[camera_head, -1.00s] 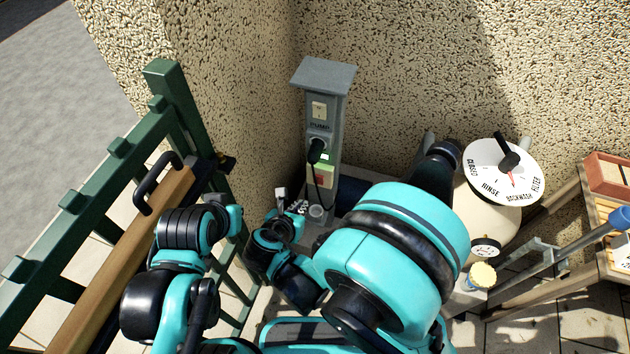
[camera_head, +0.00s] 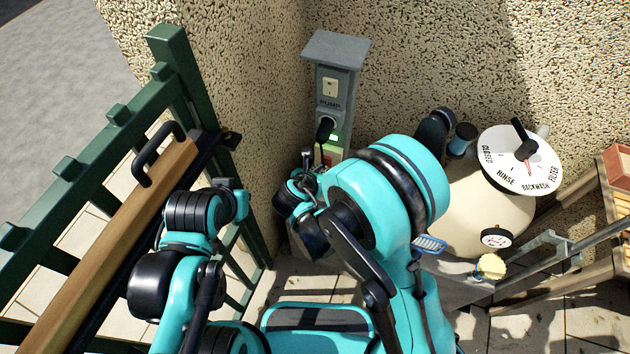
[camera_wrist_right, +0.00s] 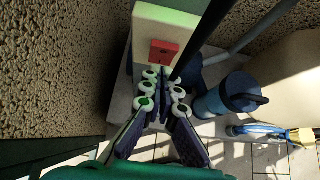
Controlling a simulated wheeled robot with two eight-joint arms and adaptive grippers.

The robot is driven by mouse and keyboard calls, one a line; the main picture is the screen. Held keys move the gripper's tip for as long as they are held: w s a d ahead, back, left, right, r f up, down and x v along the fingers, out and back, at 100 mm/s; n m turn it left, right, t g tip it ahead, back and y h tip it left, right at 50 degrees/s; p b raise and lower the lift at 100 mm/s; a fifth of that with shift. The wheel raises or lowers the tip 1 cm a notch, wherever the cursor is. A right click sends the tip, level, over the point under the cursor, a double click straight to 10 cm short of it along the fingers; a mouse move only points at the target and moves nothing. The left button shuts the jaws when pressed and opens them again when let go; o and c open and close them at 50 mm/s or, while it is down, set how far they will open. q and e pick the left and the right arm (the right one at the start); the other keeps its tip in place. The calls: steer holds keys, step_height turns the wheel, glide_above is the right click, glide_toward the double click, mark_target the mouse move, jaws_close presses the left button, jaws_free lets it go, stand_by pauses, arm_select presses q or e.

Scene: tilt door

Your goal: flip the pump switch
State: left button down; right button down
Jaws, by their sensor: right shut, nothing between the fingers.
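The grey pump post (camera_head: 336,50) stands in the wall corner, with a cream plate (camera_head: 330,87) above the word PUMP. Below the word is a black lever-like part (camera_head: 325,128) with a green patch beside it. In the right wrist view, a red block (camera_wrist_right: 163,52) sits on a pale box just beyond my fingertips. I cannot tell which part is the pump switch. My right gripper (camera_wrist_right: 160,80) is shut and empty; in the head view its tip (camera_head: 308,156) is beside the lower post. My left arm is by the green gate; its gripper does not show.
A green gate (camera_head: 178,68) with a black handle (camera_head: 158,155) stands at left. At right are a cream tank with a dial (camera_head: 520,158) and a gauge (camera_head: 495,237). A blue-lidded canister (camera_wrist_right: 240,92) stands right of my right gripper. Rough walls close the corner.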

mark_target(326, 159)
steer(key=shift+w+d+r, duration=0.15)
steer(key=shift+w+d, duration=0.1)
steer(key=shift+w, duration=0.5)
steer(key=shift+r, duration=0.1)
steer(key=shift+w+d+r+g+p, duration=0.2)
steer(key=shift+w+g+p, duration=0.1)
steer(key=shift+p, duration=0.1)
steer(key=shift+f, duration=0.15)
steer(key=shift+r+p, duration=0.45)
steer(key=shift+r, duration=0.35)
steer(key=shift+a, duration=0.1)
